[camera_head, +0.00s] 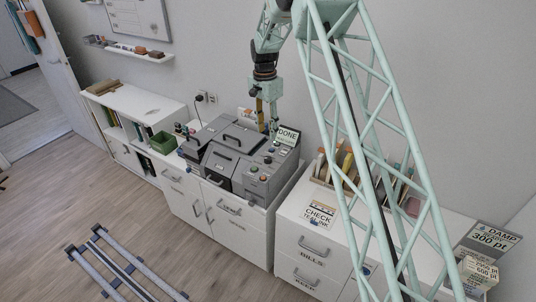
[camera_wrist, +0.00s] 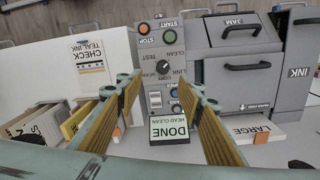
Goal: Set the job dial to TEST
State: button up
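The job dial (camera_wrist: 163,68) is a round black knob on the grey control panel, with labels around it including TEST and CLEAN. The lettering appears upside down in the wrist view, and I cannot tell for sure which label the pointer faces. My gripper (camera_wrist: 161,82) is open and empty, its two yellow fingers spread to either side of the panel in that view. In the head view my gripper (camera_head: 266,128) hangs above the back of the machine, apart from the panel. The display screen (camera_wrist: 169,129) reads DONE, HEAD CLEAN.
A green START button (camera_wrist: 170,27) and an orange STOP button (camera_wrist: 144,29) lie beyond the dial. Switches (camera_wrist: 155,100) sit between the dial and screen. The CHECK TEAL INK card (camera_wrist: 89,57) and upright folders (camera_wrist: 60,125) are left.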

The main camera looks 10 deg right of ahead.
aim_at(268, 157)
jog(key=shift+w+d+f, duration=0.1)
jog(key=shift+w+f, duration=0.2)
jog(key=shift+f, duration=0.25)
jog(key=shift+w+f, duration=0.3)
jog(key=shift+f, duration=0.2)
jog(key=shift+f, duration=0.1)
jog(key=shift+s+d+f+p, duration=0.15)
jog(key=shift+f+p, duration=0.35)
jog(key=shift+f, duration=2.9)
jog(key=shift+s+f+p, duration=0.15)
jog(key=shift+f+p, duration=0.35)
jog(key=shift+f, duration=2.9)
jog(key=shift+c, duration=0.5)
jog(key=c, duration=0.7)
